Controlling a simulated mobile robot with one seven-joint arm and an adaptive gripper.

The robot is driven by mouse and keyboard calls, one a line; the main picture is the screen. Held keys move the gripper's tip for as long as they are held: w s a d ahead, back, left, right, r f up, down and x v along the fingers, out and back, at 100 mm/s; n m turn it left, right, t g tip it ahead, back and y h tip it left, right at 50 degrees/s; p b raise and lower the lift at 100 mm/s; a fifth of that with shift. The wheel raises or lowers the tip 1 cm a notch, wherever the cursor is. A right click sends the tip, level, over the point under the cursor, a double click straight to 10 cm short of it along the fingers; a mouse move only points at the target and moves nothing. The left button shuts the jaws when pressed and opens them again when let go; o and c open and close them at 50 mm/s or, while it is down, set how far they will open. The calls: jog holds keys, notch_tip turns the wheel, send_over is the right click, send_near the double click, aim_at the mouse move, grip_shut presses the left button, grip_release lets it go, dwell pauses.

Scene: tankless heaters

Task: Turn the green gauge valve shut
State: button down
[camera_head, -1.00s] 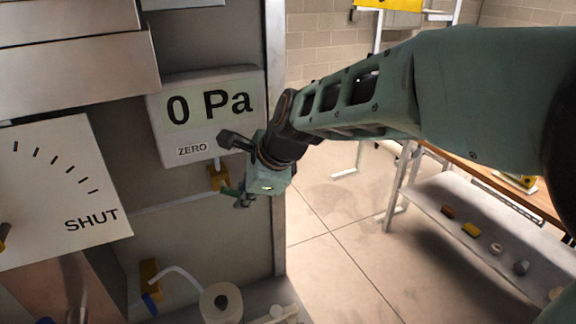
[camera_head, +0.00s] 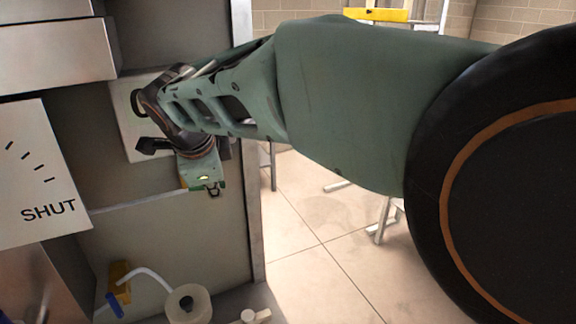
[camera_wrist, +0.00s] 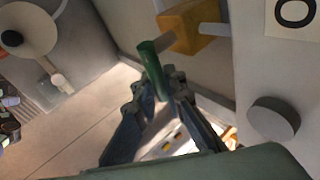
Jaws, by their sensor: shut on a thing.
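The green valve handle (camera_wrist: 153,70) is a short bar in the wrist view, joined to a yellow valve body (camera_wrist: 188,28). My gripper (camera_wrist: 158,86) has its two dark fingers on either side of the handle and is shut on it. Part of the gauge face also shows in the wrist view (camera_wrist: 256,55).
A white dial plate marked SHUT (camera_head: 35,185) hangs at the left. Below stand a yellow valve with a blue handle (camera_head: 120,275) and a round white fitting (camera_head: 190,303). The panel's metal edge (camera_head: 245,150) is close right of my gripper. Open floor (camera_head: 310,225) lies beyond it.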

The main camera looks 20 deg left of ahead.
jog(key=shift+r+t+h+b, duration=0.15)
jog(key=shift+t+h+b, duration=0.15)
jog(key=shift+b, duration=0.15)
jog(key=c, duration=2)
grip_release()
jog(key=shift+o, duration=0.2)
jog(key=v, duration=1.2)
jog(key=shift+r, duration=0.15)
jog(key=shift+w, duration=0.1)
